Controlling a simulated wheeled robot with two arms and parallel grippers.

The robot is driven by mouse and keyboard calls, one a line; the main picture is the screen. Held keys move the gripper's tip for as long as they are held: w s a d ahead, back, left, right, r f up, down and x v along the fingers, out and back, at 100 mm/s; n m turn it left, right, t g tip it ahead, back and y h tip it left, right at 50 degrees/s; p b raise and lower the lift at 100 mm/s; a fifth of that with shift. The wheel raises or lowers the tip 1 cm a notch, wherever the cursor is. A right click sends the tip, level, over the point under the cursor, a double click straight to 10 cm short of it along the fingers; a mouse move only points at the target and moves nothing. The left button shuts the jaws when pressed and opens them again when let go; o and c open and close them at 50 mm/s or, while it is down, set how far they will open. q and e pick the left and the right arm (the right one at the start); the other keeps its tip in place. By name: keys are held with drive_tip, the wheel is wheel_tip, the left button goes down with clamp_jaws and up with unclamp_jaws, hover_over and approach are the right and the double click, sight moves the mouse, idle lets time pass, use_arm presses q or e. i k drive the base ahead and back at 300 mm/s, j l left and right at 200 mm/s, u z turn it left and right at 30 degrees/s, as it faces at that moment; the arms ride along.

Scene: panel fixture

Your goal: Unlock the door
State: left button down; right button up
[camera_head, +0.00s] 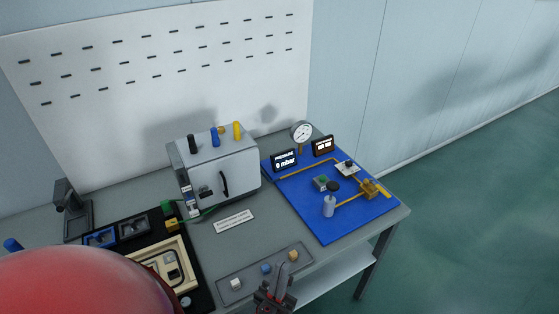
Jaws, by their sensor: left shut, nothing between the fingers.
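A light grey metal box (232,165) stands on the table, its front closed. A dark curved handle (224,183) is on its front door. Black, blue and yellow pegs (237,131) stand on the top. My left gripper (282,274) is at the bottom edge of the view, shut and empty, in front of the box and apart from it. It is over the grey strip (238,272) with small blocks. My right gripper is not in view.
A blue board (322,222) with a gauge (302,132), displays and brass pipes is at the right. A black tray (200,290) with beige parts is at the left. A red dome hides the lower left. A white label (233,221) lies in front of the box.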

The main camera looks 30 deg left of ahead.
sight(204, 191)
drive_tip(key=l+u, duration=0.1)
drive_tip(key=u, duration=0.4)
drive_tip(key=i+l+u, duration=0.1)
drive_tip(key=u, duration=0.35)
drive_tip(key=l+u, duration=0.15)
drive_tip(key=u, duration=0.35)
